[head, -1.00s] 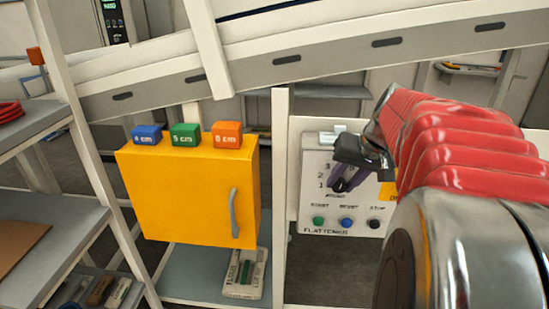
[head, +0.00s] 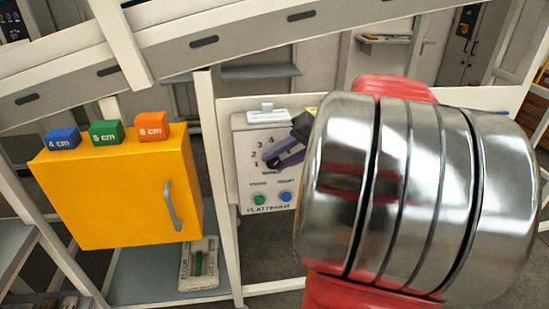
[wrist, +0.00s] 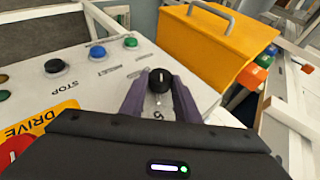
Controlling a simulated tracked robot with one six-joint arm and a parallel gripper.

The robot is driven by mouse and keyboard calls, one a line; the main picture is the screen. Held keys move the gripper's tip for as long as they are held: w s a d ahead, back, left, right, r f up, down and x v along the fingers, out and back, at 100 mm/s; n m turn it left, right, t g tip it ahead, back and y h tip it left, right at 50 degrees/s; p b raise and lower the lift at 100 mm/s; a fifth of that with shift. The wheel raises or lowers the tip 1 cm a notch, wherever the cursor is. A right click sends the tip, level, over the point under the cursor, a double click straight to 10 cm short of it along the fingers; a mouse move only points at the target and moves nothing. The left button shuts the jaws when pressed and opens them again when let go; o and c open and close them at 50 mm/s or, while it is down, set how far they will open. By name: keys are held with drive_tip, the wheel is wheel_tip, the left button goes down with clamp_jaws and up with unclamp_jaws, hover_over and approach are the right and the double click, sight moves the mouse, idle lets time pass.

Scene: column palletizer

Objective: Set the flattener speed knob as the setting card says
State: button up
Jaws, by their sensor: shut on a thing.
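The flattener panel (head: 248,178) is a light grey box with a number scale and coloured buttons. Its black speed knob (wrist: 160,80) shows in the wrist view between my purple fingers. My gripper (wrist: 159,88) is shut on the knob, one finger on each side. Digits 2, 3 and 4 show there. I cannot read the knob's setting surely. A small white card (head: 268,115) stands on top of the panel; its writing is too small to read.
A yellow cabinet (head: 115,195) with a grey handle stands left of the panel, with blue, green and orange blocks (head: 105,132) on top. Green and blue buttons (head: 285,197) lie below the scale. In the wrist view, the STOP button (wrist: 57,67) is close by.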

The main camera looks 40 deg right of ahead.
idle(0.3)
drive_tip(key=o, duration=1)
drive_tip(key=shift+o, duration=0.2)
drive_tip(key=v, duration=1.3)
drive_tip(key=shift+s+r, duration=0.2)
drive_tip(key=shift+s, duration=0.1)
